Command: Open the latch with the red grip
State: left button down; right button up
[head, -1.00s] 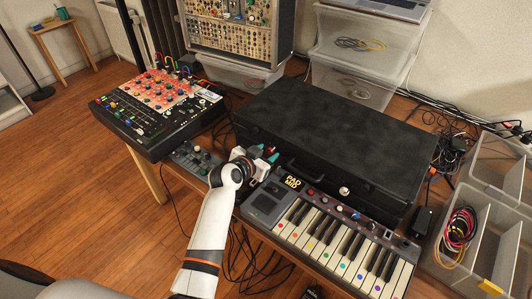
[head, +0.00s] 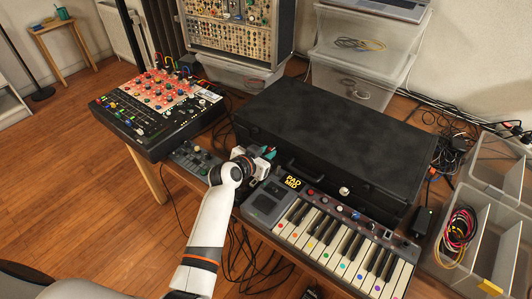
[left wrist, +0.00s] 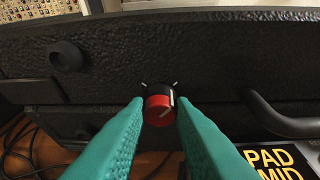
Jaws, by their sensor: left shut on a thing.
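The black case (head: 340,130) lies closed behind the keyboard. Its textured front (left wrist: 220,60) fills much of the left wrist view. The latch with the red grip (left wrist: 158,110) sits on that front, a round knob with a white line and white marks beside it. My left gripper (head: 268,153), with green fingers, is at the left part of the case front. In the left wrist view its fingertips (left wrist: 158,106) are shut on the red grip, one on each side. My right gripper is out of view.
A keyboard (head: 345,245) stands close in front of the case, right of my left gripper. A small device with knobs (head: 195,157) and a mixer (head: 150,110) are to the left. The case handle (left wrist: 270,115) is right of the grip. Cables hang below the table edge.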

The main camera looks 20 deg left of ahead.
pick_arm(q)
jog(key=shift+a+n+h, duration=0.2)
jog(key=shift+n+h, duration=0.5)
jog(key=shift+n, duration=0.2)
jog(key=shift+w+a+f+n+g+h+b, duration=0.1)
jog(key=shift+n+g+h+b, duration=0.1)
jog(key=shift+n+h+b, duration=0.3)
jog(key=shift+a+f+n+g+h+b, duration=0.1)
jog(key=shift+n+g+h+b, duration=0.15)
jog(key=shift+n+b, duration=0.35)
jog(key=n+h+b, duration=0.1)
jog(key=n+b, duration=0.1)
jog(key=n+h+b, duration=0.2)
jog(key=shift+a+f+n, duration=0.1)
jog(key=shift+f+n, duration=0.1)
jog(key=shift+n, duration=0.2)
jog(key=shift+w+n+t+h+b, duration=0.1)
jog(key=shift+n+t+h+b, duration=0.35)
jog(key=shift+n+h+b, duration=0.95)
jog(key=shift+n+y, duration=0.35)
jog(key=shift+n, duration=0.15)
jog(key=c, duration=1.2)
grip_release()
jog(key=shift+c, duration=0.2)
jog(key=shift+a, duration=0.1)
